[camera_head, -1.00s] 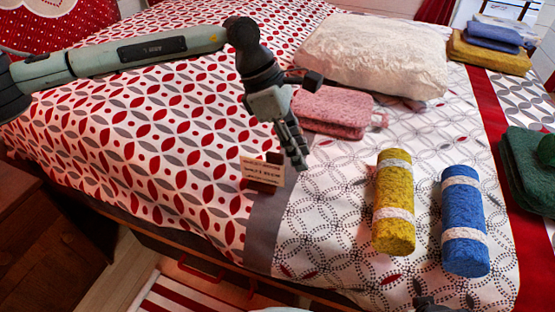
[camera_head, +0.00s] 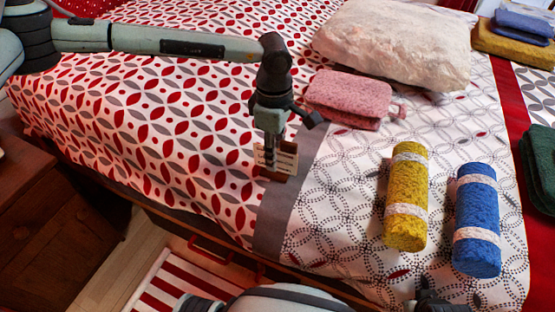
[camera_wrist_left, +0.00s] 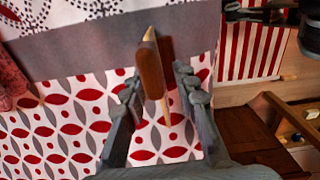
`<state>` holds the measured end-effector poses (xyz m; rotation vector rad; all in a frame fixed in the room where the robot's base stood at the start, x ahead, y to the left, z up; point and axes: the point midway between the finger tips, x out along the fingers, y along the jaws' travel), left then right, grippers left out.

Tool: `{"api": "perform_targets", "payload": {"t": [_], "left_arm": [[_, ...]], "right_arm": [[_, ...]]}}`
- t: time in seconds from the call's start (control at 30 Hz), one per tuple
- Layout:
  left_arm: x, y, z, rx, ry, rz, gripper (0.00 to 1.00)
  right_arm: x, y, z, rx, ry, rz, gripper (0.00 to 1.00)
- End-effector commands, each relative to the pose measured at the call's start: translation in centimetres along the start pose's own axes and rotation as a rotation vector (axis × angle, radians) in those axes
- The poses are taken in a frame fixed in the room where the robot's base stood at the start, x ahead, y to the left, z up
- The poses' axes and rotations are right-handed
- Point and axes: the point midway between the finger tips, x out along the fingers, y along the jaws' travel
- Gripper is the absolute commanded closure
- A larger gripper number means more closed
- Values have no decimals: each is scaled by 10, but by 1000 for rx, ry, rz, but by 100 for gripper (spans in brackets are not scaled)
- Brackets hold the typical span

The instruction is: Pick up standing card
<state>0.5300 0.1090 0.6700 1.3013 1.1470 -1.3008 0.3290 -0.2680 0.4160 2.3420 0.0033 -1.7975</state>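The standing card (camera_head: 284,158) is a small cream card with dark print and a brown wooden part, upright on the bed near its front edge. In the left wrist view the card (camera_wrist_left: 151,65) shows nearly edge-on, between the two fingers. My left gripper (camera_head: 270,160) points down at the card and covers part of its face. Its fingers (camera_wrist_left: 158,78) are open, one on each side of the card, with gaps visible. A dark part of my right gripper (camera_head: 432,302) shows at the bottom edge; its fingers cannot be made out clearly.
A yellow roll (camera_head: 407,190) and a blue roll (camera_head: 477,215) lie to the right. A folded pink cloth (camera_head: 348,97) and a white pillow (camera_head: 395,45) lie behind. A wooden cabinet (camera_head: 50,225) stands at left. The patterned bed around the card is clear.

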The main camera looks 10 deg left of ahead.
Motion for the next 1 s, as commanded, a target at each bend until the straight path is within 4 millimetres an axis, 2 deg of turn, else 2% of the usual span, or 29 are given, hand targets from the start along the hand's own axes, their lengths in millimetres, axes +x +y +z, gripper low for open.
{"api": "perform_targets", "payload": {"t": [0.2, 0.43, 0.83, 1.0], "left_arm": [[1, 0, 0, 1, 0, 0, 72], [1, 0, 0, 0, 0, 0, 100], [0, 0, 0, 0, -1, 1, 100], [-8, 0, 0, 0, 0, 1, 100]], "right_arm": [[0, 0, 1, 1, -2, 0, 100], [0, 0, 1, 1, -2, 0, 100], [-1, 0, 1, 2, -1, 1, 100], [0, 1, 2, 2, -5, 2, 100]]}}
